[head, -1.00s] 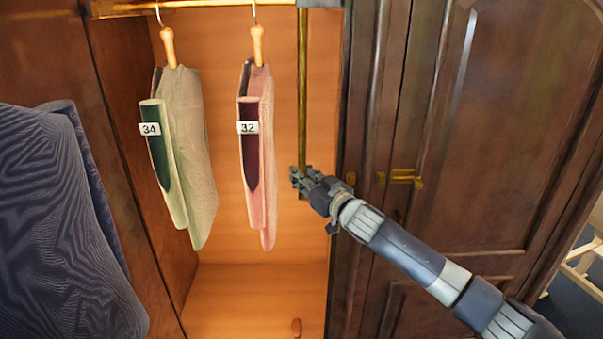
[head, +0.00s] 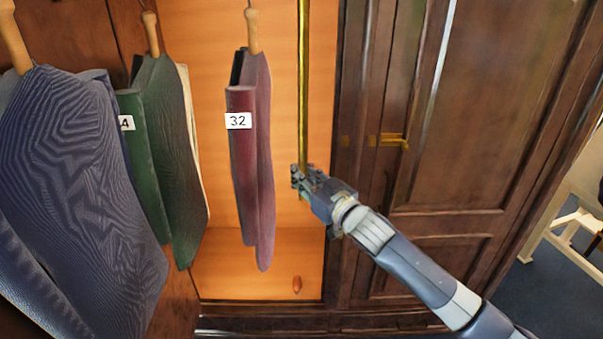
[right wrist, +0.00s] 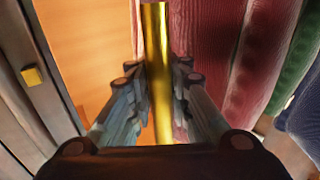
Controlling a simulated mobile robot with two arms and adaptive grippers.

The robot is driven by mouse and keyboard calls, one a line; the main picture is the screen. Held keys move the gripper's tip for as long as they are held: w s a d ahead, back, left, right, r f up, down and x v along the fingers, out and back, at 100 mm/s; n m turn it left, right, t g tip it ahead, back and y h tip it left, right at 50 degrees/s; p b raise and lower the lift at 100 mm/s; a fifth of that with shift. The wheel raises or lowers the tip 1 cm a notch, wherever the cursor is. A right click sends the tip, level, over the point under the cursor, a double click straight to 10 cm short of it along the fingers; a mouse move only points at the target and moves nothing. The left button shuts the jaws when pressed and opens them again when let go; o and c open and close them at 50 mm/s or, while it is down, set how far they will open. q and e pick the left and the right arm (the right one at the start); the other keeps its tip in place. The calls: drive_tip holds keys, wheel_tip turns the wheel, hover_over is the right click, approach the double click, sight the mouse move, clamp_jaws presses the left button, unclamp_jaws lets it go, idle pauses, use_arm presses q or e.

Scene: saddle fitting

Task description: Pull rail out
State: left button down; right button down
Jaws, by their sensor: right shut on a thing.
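A vertical brass rod (head: 303,90) of the rail comes down from the top of the head view. My right gripper (head: 302,180) is shut on its lower end. In the right wrist view the same rod (right wrist: 158,75) runs between the two fingers (right wrist: 160,95). The horizontal part of the rail is out of the head view, above its top edge. A maroon garment tagged 32 (head: 247,150), a green one (head: 168,150) and a dark blue one (head: 75,180) hang from wooden hangers. My left gripper is not in view.
A dark wooden door (head: 480,110) with a brass latch (head: 393,140) is at the right. A pale wooden frame (head: 560,225) stands at far right.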

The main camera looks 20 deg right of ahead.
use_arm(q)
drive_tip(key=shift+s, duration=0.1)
use_arm(e)
drive_tip(key=shift+d, duration=0.1)
drive_tip(key=c, duration=1.5)
unclamp_jaws()
drive_tip(key=shift+d, duration=0.1)
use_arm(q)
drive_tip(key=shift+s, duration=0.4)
use_arm(e)
drive_tip(key=v, duration=1.2)
